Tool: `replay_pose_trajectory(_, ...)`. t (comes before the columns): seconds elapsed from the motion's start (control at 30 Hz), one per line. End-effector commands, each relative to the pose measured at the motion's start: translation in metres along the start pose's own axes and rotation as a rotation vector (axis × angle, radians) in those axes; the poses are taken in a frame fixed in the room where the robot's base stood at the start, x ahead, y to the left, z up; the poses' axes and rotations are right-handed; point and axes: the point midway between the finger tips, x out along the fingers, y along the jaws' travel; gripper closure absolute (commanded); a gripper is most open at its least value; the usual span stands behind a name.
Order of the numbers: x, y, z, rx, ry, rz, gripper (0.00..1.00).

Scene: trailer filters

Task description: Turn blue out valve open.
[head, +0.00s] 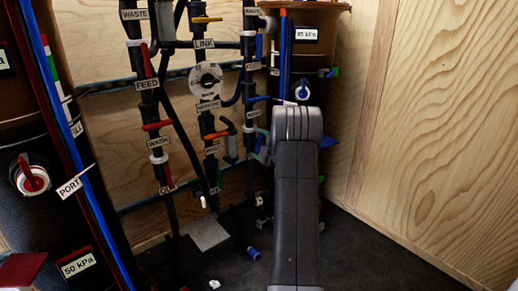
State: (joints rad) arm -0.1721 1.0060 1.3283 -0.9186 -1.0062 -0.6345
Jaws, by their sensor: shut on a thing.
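Blue-handled valves sit on the dark pipes in the middle of the head view. One blue lever (260,99) points right from the right-hand pipe, above a white label too small to read surely. Its right end reaches a small pale tip at the top of my wrist. My gripper (288,103) is at that end and appears shut on the lever; its fingers are mostly hidden behind my thick grey wrist. Another blue handle (258,145) shows lower, left of my arm, partly covered. I cannot tell the lever's exact angle to its pipe.
Red, orange and green handles crowd the pipes left of my arm. A round white dial (206,80) is among them. A dark tank with a blue knob (302,92) stands behind my wrist. A plywood wall (430,120) closes the right. A blue piece (253,253) lies on the floor.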

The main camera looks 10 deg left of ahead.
Motion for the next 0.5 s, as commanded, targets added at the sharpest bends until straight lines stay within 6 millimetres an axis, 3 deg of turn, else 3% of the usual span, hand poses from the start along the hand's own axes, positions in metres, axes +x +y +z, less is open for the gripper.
replay_pose_trajectory(0.5,0.0001,-0.0019,-0.0002,-0.299,0.001,-0.002,0.43)
